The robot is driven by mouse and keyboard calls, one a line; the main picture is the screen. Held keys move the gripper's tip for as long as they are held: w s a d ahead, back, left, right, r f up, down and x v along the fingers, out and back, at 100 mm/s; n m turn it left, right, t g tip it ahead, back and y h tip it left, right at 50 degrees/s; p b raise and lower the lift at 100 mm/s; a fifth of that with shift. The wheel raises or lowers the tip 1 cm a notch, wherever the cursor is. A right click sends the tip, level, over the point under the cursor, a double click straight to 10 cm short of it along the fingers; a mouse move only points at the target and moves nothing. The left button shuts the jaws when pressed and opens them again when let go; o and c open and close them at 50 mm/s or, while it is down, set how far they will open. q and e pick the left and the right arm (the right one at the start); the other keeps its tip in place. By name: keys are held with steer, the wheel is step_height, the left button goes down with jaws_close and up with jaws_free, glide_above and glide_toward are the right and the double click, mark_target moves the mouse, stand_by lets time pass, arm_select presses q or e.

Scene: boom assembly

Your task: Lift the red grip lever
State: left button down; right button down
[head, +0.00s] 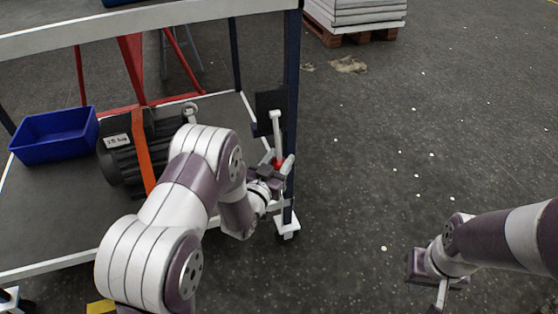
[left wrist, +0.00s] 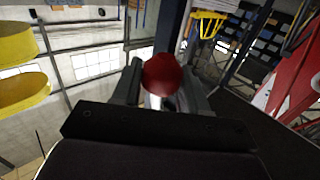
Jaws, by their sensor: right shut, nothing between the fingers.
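The red knob (head: 279,163) of the grip lever shows in the head view at the cart's right corner post, at the lower end of a pale rod (head: 277,130). My left gripper (head: 276,170) is at this knob, with a finger on either side of it. In the left wrist view the red knob (left wrist: 163,76) sits between the two grey fingers and fills most of the gap. I cannot tell whether the fingers press on it. My right gripper (head: 440,296) is shut and empty, low over the floor at the right, far from the lever.
The cart shelf (head: 60,210) holds a blue bin (head: 55,135) and a dark motor-like unit (head: 122,165) with an orange strap. A dark blue post (head: 291,75) stands close to my left gripper. A pallet stack (head: 355,15) is at the back. The floor at right is open.

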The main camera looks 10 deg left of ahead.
arm_select(q)
steer(key=s+d+r+n+g+h+p, duration=0.1)
steer(key=s+d+r+n+g+p, duration=0.1)
steer(key=p, duration=1.2)
steer(key=s+d+r+n+g+h+p, duration=0.1)
steer(key=s+d+r+n+g+p, duration=0.2)
steer(key=p, duration=1.2)
steer(key=shift+s+d+r+n+g, duration=0.35)
steer(key=shift+s+r+n+g, duration=0.55)
steer(key=shift+s+r+g, duration=1.65)
steer(key=shift+w+r+t, duration=0.55)
steer(key=shift+w+r, duration=0.15)
steer(key=shift+w, duration=0.15)
steer(key=c, duration=0.7)
jaws_free()
steer(key=shift+r, duration=0.1)
